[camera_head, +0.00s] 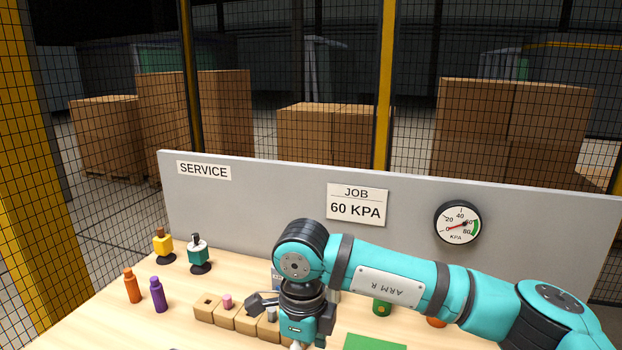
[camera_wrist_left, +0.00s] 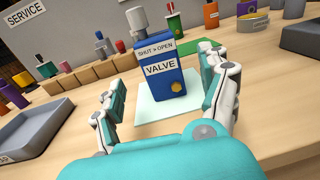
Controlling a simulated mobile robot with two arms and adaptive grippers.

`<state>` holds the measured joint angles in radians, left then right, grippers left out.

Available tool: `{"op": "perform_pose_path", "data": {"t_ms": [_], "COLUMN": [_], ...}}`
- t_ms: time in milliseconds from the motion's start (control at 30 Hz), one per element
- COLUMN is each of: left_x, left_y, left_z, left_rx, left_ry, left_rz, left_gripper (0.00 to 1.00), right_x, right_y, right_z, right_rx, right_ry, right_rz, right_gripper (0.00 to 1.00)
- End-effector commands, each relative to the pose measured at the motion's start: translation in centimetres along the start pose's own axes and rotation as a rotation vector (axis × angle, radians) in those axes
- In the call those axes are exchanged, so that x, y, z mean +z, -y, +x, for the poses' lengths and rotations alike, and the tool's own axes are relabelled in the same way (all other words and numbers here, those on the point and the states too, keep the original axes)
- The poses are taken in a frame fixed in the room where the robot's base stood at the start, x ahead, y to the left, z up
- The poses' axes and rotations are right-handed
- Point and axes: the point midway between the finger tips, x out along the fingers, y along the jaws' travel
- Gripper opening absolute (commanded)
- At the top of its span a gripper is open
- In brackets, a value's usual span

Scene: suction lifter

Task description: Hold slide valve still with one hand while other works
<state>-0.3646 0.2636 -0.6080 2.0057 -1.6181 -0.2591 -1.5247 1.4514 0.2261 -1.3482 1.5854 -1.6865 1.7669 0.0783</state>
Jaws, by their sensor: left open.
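My right arm largely hides the valve area there.
A row of wooden blocks (camera_head: 242,318) holds small pegs. Purple (camera_head: 158,295) and orange (camera_head: 132,286) bottles stand at left. A grey tray (camera_wrist_left: 42,122) lies left in the wrist view. A panel behind bears a "60 KPA" sign (camera_head: 357,203) and a gauge (camera_head: 458,223).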

Motion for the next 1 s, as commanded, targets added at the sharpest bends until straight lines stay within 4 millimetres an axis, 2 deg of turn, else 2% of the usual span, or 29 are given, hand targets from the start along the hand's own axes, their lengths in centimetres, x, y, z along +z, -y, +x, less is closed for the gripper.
{"op": "perform_pose_path", "data": {"t_ms": [167, 400, 567, 600, 867, 1000], "left_x": [0.0, 0.0, 0.0, 0.0, 0.0, -0.1], "left_y": [0.1, 0.0, 0.0, 0.0, 0.0, 0.0], "left_z": [-0.7, -0.8, -0.7, -0.7, -0.8, -2.1], "left_rx": [-0.002, -0.001, -0.001, -0.001, -0.001, -0.002], "left_ry": [-0.001, 0.000, 0.000, 0.000, 0.000, -0.002], "left_rz": [0.000, 0.000, 0.000, 0.000, 0.001, 0.004], "left_gripper": [0.78, 0.78, 0.98, 1.00, 1.00, 1.00], "right_x": [0.0, 0.0, 0.0, 0.0, 0.0, 0.0], "right_y": [0.0, 0.0, 0.0, 0.0, 0.0, 0.0], "right_z": [0.0, 0.0, 0.0, 0.0, 0.0, 0.0], "right_rx": [0.000, 0.000, 0.000, 0.000, 0.000, 0.000], "right_ry": [0.000, 0.000, 0.000, 0.000, 0.000, 0.000], "right_rz": [0.000, 0.000, 0.000, 0.000, 0.000, 0.000], "right_gripper": [0.81, 0.81, 0.81, 0.81, 0.81, 0.81]}}
